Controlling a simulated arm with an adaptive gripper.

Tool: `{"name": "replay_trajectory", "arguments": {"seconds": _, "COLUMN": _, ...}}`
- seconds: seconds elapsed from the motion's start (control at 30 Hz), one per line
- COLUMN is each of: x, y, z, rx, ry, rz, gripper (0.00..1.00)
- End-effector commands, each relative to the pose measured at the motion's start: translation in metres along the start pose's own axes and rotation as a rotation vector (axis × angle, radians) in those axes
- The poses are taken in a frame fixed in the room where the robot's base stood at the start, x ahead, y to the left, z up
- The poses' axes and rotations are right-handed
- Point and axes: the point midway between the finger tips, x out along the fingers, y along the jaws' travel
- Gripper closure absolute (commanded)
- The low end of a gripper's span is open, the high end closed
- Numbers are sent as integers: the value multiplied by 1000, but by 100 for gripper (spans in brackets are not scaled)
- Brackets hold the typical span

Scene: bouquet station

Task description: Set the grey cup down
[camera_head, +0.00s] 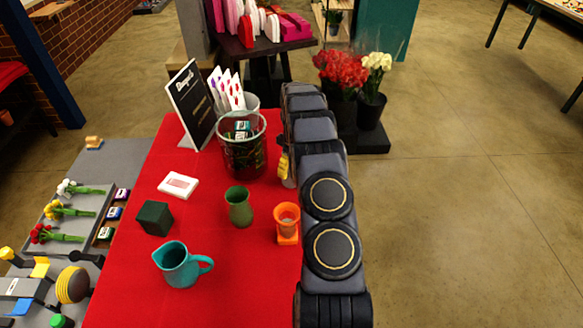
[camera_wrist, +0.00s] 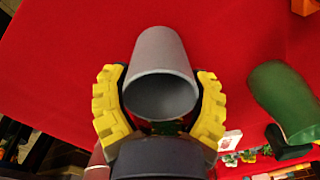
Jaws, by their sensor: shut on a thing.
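The grey cup (camera_wrist: 162,55) is between the yellow fingers of my gripper (camera_wrist: 158,76) in the wrist view, with its open mouth toward the camera. The gripper is shut on it. In the head view my arm hides most of the gripper; a yellow finger (camera_head: 283,164) and a bit of the grey cup (camera_head: 289,182) show at its left side. They are over the right part of the red table (camera_head: 235,297). I cannot tell whether the cup's base touches the cloth.
A green vase (camera_head: 239,207) and an orange cup (camera_head: 287,219) stand nearer the front. A dark glass bucket (camera_head: 243,155) stands left of the gripper. A teal pitcher (camera_head: 179,266), dark green cube (camera_head: 155,218) and white card box (camera_head: 178,185) are farther left.

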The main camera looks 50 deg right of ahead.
Motion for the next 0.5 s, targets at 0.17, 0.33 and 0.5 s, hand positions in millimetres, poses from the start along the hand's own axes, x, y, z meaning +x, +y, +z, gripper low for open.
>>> {"name": "replay_trajectory", "arguments": {"seconds": 0.17, "x": 5, "y": 0, "z": 0, "rx": 0, "ry": 1, "rz": 0, "gripper": 68}}
{"name": "replay_trajectory", "arguments": {"seconds": 0.33, "x": 6, "y": 0, "z": 0, "rx": 0, "ry": 1, "rz": 0, "gripper": 68}}
{"name": "replay_trajectory", "arguments": {"seconds": 0.5, "x": 8, "y": 0, "z": 0, "rx": 0, "ry": 0, "rz": 0, "gripper": 0}}
